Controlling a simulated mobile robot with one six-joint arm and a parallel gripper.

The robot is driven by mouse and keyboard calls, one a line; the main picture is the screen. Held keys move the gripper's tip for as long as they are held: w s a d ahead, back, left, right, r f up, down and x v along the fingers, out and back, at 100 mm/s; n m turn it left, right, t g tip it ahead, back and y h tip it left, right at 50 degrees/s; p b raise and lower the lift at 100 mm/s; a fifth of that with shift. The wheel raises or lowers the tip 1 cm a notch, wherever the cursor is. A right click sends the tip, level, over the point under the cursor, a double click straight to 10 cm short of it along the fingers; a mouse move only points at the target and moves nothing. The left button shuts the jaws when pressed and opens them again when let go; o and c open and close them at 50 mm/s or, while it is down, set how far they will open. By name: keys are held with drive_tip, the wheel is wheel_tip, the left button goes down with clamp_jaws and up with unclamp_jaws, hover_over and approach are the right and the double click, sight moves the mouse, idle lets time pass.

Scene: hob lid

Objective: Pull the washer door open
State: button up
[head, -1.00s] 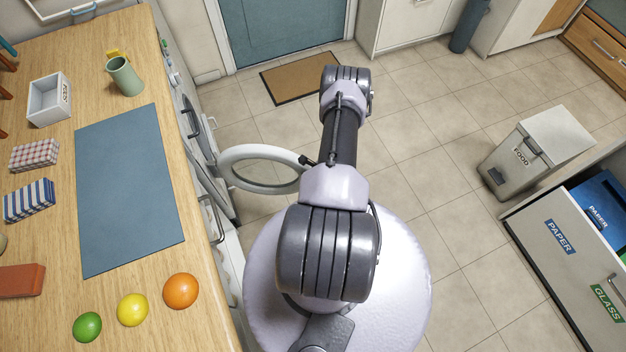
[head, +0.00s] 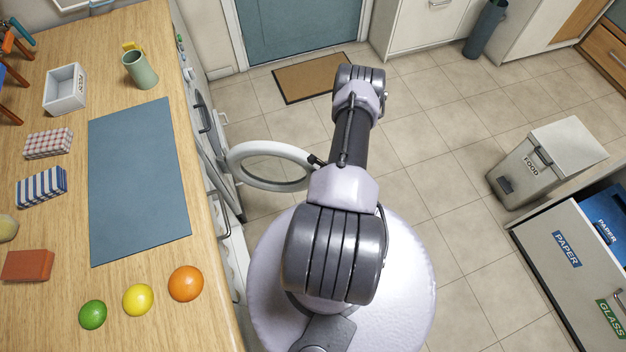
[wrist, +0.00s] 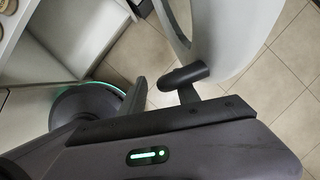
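The washer door (head: 237,154) is a white ring standing swung out from the front of the counter, with its opening showing through. Its curved white rim also shows at the top of the wrist view (wrist: 235,45). A short dark bar (wrist: 184,76) lies close beside the rim, and a dark piece also shows at the rim's right side in the head view (head: 317,160). My gripper (wrist: 160,86) is at this bar, with a grey finger to its left. The bar partly hides the fingers, so their closure is unclear. In the head view my arm hides most of the gripper.
The wooden counter (head: 60,210) runs along the left, with fruit, a blue mat (head: 140,185) and a green jug (head: 140,70) on it. The tiled floor (head: 440,150) right of my arm is clear up to the food bin (head: 545,165) and paper drawer (head: 560,270).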

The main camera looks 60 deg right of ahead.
drive_tip(key=p+v, duration=0.5)
drive_tip(key=v, duration=1.1)
drive_tip(key=shift+r, duration=0.35)
drive_tip(key=shift+s, duration=0.1)
